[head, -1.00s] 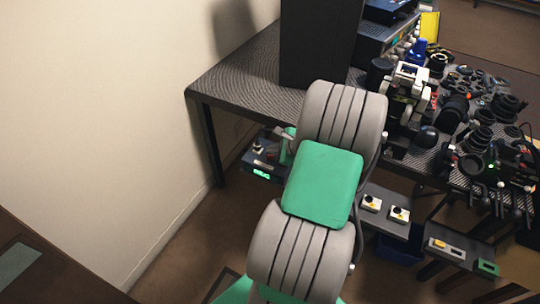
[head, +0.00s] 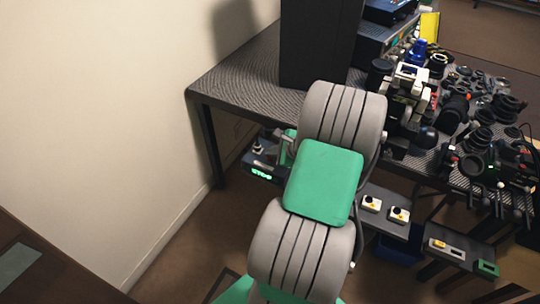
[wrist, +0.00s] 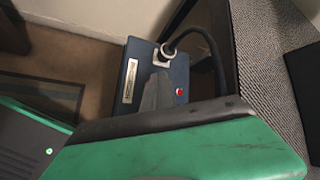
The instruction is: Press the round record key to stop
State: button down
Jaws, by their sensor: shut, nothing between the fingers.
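A dark blue recorder box (wrist: 143,58) with a silver label plate (wrist: 130,81), a cable plug and a small round red spot (wrist: 180,91) shows in the wrist view. My gripper (wrist: 158,95) is shut and empty, its grey fingertips over the middle of the box's face, just left of the red spot. They hide what lies under them, so I cannot tell whether they touch a key. In the head view the recorder box (head: 256,161) sits beside the table's near left end, its lit green display (head: 262,172) seeming to read STOP. My arm hides its right side.
A black patterned table (head: 235,82) carries a tall dark box (head: 318,45) and many camera and lens parts to the right. Lower shelves hold white boxes with round knobs (head: 371,204) and a green piece (head: 487,267). A pale wall (head: 100,120) stands left.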

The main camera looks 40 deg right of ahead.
aim_at(272, 158)
jog(key=shift+r+p, duration=0.55)
jog(key=shift+r, duration=0.2)
notch_tip(272, 158, up, 6)
jog(key=p, duration=0.6)
dwell(0.5)
